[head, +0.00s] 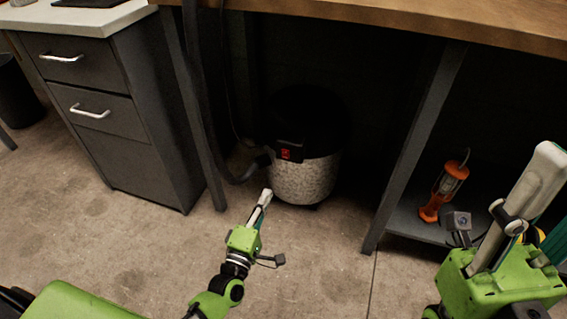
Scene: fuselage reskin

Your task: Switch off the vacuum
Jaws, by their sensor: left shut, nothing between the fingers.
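The vacuum (305,177) is a drum with a dark upper part and a pale speckled lower part, standing on the floor under the workbench. A small red switch (285,154) sits on a dark box on its front. A dark hose runs up from its left side. My left gripper (267,192) is shut and empty, just in front of and below the switch, in front of the drum's lower left side. I cannot tell whether it touches the drum. My right arm's green body is at the lower right, pointing up; its fingertips cannot be made out clearly.
The wooden workbench (390,22) spans the top, with dark legs (415,150) on both sides of the vacuum. A grey drawer cabinet (95,100) stands left. An orange work lamp (442,190) stands on a low shelf at right. The concrete floor in front is clear.

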